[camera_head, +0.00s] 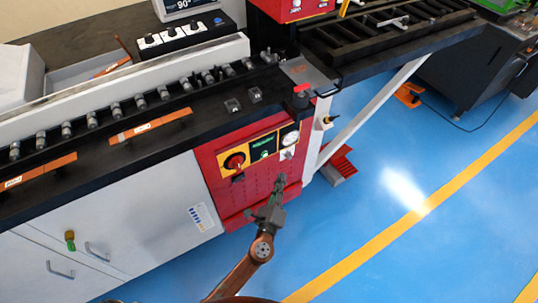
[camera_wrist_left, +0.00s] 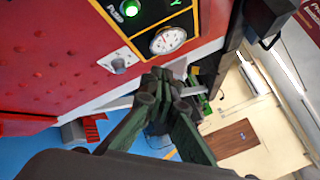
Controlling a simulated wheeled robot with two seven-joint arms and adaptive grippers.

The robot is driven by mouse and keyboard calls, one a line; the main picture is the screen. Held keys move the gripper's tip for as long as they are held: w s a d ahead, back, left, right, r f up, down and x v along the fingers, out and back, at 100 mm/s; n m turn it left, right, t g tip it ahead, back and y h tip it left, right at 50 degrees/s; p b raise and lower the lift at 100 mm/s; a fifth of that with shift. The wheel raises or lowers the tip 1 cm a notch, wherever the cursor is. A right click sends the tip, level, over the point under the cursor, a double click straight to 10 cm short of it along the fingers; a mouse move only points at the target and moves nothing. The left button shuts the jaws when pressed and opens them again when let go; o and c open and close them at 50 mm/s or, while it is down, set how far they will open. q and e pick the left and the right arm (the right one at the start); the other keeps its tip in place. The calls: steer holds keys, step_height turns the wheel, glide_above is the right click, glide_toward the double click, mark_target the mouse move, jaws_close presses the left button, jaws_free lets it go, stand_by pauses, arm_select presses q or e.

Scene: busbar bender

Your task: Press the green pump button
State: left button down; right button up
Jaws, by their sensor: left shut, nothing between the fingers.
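The green pump button (camera_head: 264,154) is a small lit green spot on the black and yellow plate of the red panel in the head view. In the left wrist view the green button (camera_wrist_left: 131,9) glows at the top edge, beside the lettering "PUMP". My left gripper (camera_head: 279,183) is shut and empty, its dark green fingers pointing up in front of the lower red panel, below and right of the button. In the left wrist view the closed fingertips (camera_wrist_left: 167,84) lie below the gauge, apart from the button. My right gripper is not in view.
A red knob (camera_head: 234,161) is left of the button and a round gauge (camera_head: 290,139) right of it. A silver knob (camera_wrist_left: 118,65) sits on a white plate near the fingers. A white diagonal brace (camera_head: 372,116) stands to the right.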

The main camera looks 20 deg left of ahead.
mark_target(265, 154)
arm_select(q)
steer(key=w+a, duration=0.5)
steer(key=a, duration=0.1)
steer(key=shift+a, duration=0.35)
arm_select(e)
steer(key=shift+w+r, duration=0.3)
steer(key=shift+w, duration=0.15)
arm_select(q)
steer(key=shift+w, duration=0.1)
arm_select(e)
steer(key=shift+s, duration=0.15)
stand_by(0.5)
arm_select(q)
steer(key=shift+w+a, duration=0.1)
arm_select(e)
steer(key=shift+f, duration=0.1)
arm_select(q)
steer(key=shift+w+a+b, duration=0.15)
steer(key=shift+a+b, duration=0.05)
steer(key=shift+b, duration=0.1)
steer(key=shift+w+a, duration=0.3)
steer(key=shift+a, duration=0.1)
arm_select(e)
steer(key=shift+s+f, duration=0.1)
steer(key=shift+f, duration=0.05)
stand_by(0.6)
arm_select(q)
steer(key=shift+s+d, duration=0.55)
steer(key=shift+d, duration=0.15)
